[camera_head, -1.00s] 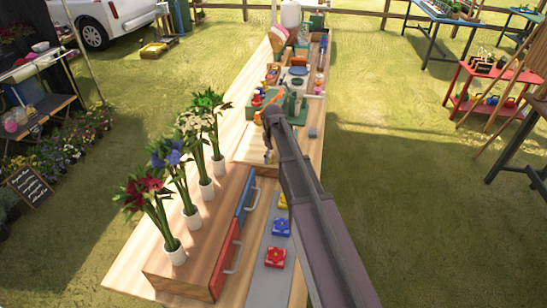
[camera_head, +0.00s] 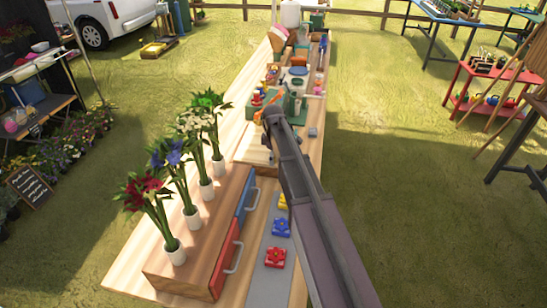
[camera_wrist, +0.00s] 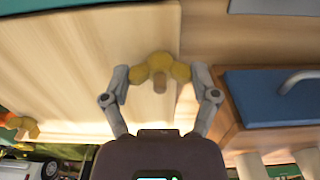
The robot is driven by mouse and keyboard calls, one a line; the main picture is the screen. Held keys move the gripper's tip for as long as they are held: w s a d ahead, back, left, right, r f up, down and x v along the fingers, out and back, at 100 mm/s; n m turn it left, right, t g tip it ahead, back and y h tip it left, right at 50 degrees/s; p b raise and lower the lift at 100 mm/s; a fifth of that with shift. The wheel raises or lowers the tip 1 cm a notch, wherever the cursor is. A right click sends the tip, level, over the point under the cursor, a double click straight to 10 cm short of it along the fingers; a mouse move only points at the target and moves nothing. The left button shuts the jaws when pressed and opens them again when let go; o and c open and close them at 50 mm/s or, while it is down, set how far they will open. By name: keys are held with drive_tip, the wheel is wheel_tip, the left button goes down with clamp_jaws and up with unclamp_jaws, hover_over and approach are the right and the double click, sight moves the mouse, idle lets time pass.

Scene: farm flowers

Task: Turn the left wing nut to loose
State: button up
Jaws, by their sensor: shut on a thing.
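A yellow wing nut (camera_wrist: 154,68) with a round stub at its middle stands on a pale wooden board (camera_wrist: 75,60) in the wrist view. My gripper (camera_wrist: 160,76) has a finger against each side of it and is shut on its wings. A second, orange-yellow wing-shaped piece (camera_wrist: 24,126) shows at the lower left of the wrist view, apart from my gripper. In the head view the board (camera_head: 252,148) lies mid-table, and my arm hides the held nut. The nut's exact angle and tightness cannot be told.
A wooden drawer box with a blue drawer front (camera_wrist: 275,97) and handle stands close to my gripper's right in the wrist view. Flower vases (camera_head: 174,251) line the box. Red (camera_head: 275,258) and blue (camera_head: 281,227) blocks lie on a grey strip. A green container (camera_head: 270,103) stands beyond the board.

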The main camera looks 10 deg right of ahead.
drive_tip(key=shift+s, duration=0.15)
drive_tip(key=o, duration=1)
drive_tip(key=shift+m, duration=0.3)
